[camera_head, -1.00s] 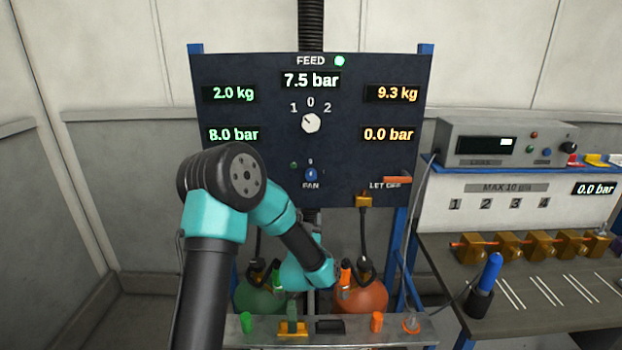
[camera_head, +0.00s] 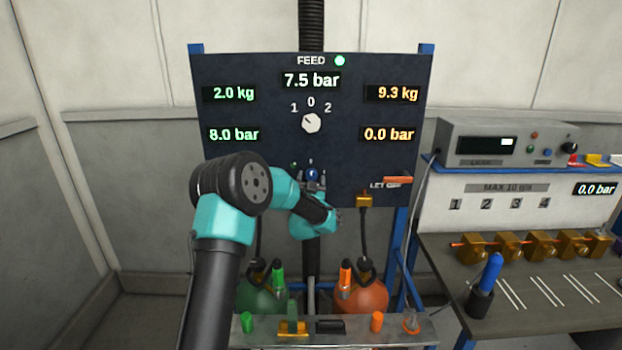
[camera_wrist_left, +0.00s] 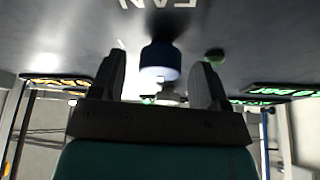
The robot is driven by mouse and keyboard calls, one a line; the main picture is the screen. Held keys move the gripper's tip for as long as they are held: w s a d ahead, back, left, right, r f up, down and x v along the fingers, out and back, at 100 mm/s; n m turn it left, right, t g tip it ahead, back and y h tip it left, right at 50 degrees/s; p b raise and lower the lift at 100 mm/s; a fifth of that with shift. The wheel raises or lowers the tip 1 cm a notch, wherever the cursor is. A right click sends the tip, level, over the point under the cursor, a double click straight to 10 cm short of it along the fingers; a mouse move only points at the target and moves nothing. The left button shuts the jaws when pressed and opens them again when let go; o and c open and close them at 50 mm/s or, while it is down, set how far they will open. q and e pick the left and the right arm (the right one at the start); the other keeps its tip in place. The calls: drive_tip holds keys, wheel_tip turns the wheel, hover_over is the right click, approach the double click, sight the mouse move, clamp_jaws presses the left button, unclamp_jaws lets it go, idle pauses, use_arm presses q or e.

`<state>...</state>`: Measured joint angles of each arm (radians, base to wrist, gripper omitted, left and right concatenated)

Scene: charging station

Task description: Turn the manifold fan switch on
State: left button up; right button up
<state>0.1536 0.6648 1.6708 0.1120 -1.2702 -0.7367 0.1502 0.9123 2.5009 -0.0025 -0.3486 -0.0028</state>
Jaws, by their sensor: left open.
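The fan switch (camera_head: 312,174) is a small blue knob low on the dark feed panel (camera_head: 240,165), below the rotary selector (camera_head: 311,123). In the left wrist view the blue knob (camera_wrist_left: 160,62) shows between the fingers, with the FAN lettering (camera_wrist_left: 160,3) upside down at the top edge. My left gripper (camera_head: 314,187) is open just in front of the switch. In the wrist view the two fingers (camera_wrist_left: 159,62) stand apart on either side of the knob, with visible gaps. The FAN label is hidden behind the gripper in the head view. My right gripper is not in view.
An orange let-off handle (camera_head: 397,180) sticks out to the right of the switch, above a brass fitting (camera_head: 363,200) with a hose. Green (camera_head: 258,298) and orange (camera_head: 362,295) cylinders stand below. A workbench (camera_head: 530,290) with brass valves is at the right.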

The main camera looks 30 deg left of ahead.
use_arm(q)
drive_tip(key=shift+w+a+r, duration=0.2)
drive_tip(key=shift+w+a, duration=0.05)
drive_tip(key=shift+w, duration=0.2)
drive_tip(key=c, duration=0.9)
drive_tip(key=shift+c, duration=0.2)
